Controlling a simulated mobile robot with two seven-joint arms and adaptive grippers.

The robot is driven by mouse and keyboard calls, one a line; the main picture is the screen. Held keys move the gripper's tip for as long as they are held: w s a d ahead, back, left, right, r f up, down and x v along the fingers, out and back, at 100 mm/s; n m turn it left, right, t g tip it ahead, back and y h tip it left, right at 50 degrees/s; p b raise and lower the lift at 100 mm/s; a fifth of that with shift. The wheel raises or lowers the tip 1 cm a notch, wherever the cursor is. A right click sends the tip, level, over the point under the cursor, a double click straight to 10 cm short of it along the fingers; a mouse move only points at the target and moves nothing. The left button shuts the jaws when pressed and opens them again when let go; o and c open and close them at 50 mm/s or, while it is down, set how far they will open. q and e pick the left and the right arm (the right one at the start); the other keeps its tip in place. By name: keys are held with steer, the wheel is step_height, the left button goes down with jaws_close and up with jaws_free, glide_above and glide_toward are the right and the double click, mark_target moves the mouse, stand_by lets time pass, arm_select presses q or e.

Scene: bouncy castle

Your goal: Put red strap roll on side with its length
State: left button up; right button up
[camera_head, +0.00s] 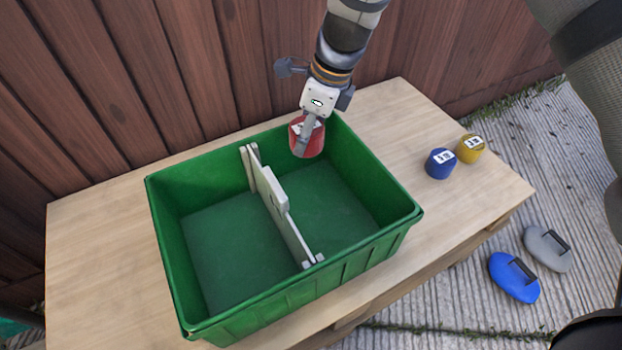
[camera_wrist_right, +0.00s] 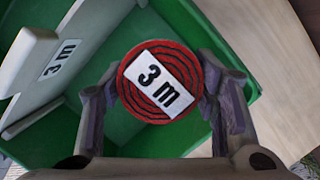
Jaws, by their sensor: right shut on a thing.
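The red strap roll (camera_head: 316,144) is in my right gripper (camera_head: 308,138), above the back right corner area of the green crate (camera_head: 165,235). In the right wrist view the roll (camera_wrist_right: 133,97) shows its round coiled face with a white "3 m" label. The fingers of my right gripper (camera_wrist_right: 160,88) close on it from both sides. A pale divider (camera_head: 277,205) splits the crate into left and right compartments, and the roll is over the right one. In the wrist view the divider (camera_wrist_right: 35,75) carries a "3 m" label facing that compartment. My left gripper is out of view.
A blue roll (camera_head: 438,166) and a yellow roll (camera_head: 469,150), both with white labels, stand on the wooden table (camera_head: 390,110) right of the crate. Both compartments look empty. A blue and a grey handled object (camera_head: 514,281) lie on the ground. A wooden fence (camera_head: 130,80) stands behind.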

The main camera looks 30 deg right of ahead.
mark_target(304, 188)
step_height(304, 188, down, 14)
steer(key=b, duration=0.3)
steer(key=shift+s+f+b, duration=0.15)
steer(key=shift+f+b, duration=0.1)
steer(key=shift+b, duration=0.05)
steer(key=shift+r, duration=0.15)
steer(key=o, duration=1.3)
steer(key=p+v, duration=0.4)
steer(key=v, duration=0.8)
